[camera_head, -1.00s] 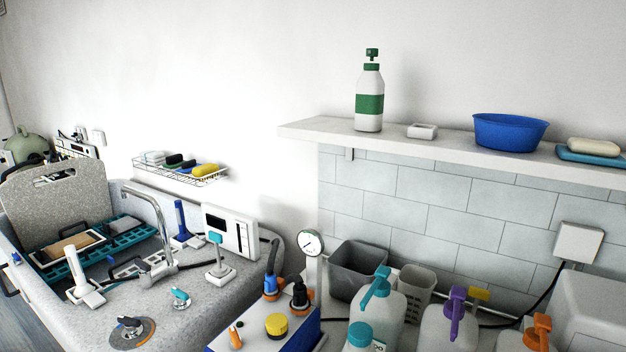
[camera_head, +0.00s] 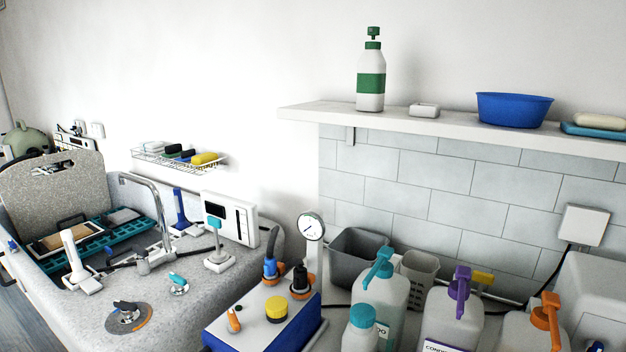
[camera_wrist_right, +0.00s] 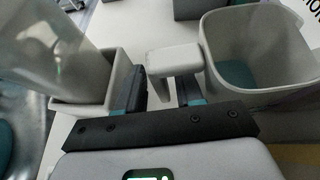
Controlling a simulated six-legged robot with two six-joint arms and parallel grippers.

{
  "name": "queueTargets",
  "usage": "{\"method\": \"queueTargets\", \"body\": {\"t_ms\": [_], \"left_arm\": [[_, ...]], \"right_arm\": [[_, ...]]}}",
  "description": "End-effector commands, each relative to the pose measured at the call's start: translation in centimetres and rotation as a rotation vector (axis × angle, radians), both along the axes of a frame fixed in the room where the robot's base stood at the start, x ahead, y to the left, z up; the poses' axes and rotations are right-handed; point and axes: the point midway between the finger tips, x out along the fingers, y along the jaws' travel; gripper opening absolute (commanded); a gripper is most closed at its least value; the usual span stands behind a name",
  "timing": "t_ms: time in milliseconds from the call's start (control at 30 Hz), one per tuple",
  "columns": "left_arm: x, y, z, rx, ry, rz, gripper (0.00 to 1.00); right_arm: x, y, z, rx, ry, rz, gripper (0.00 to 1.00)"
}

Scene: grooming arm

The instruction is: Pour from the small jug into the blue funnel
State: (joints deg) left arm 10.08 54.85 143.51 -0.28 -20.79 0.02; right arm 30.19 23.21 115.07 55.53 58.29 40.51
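In the right wrist view, a pale grey jug (camera_wrist_right: 262,45) with teal liquid at its bottom stands at the upper right. Its blocky handle (camera_wrist_right: 174,59) points toward my right gripper (camera_wrist_right: 164,88). The gripper's two dark fingers are apart, with the handle at their tips and a gap visible between them. I cannot tell whether either finger touches the handle. My left gripper is in neither view. I see no blue funnel in these frames.
A clear container in a white square holder (camera_wrist_right: 88,98) stands close left of the right gripper. In the head view, pump bottles (camera_head: 452,318), a grey bin (camera_head: 357,258) and a blue-and-white box with a gauge (camera_head: 262,318) crowd the front. A blue bowl (camera_head: 513,109) sits on the shelf.

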Motion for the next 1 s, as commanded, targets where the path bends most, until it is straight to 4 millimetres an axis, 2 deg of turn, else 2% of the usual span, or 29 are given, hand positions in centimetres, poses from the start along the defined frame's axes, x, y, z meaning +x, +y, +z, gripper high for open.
{"method": "queueTargets", "body": {"t_ms": [133,167,200,267,567,1000], "left_arm": [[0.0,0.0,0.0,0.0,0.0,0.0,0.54],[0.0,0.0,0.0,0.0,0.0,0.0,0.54],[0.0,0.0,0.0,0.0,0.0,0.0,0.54],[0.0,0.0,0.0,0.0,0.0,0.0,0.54],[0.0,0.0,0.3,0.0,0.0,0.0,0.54],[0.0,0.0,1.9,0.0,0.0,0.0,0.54]], "right_arm": [[0.0,0.0,0.0,0.0,0.0,0.0,0.36],[0.0,0.0,0.0,0.0,0.0,0.0,0.33],[0.0,0.0,0.0,0.0,0.0,0.0,0.2],[0.0,0.0,0.0,0.0,0.0,0.0,0.0],[0.0,0.0,0.4,-0.001,-0.001,0.0,0.0],[0.0,0.0,2.2,-0.001,-0.001,0.0,0.0]]}}
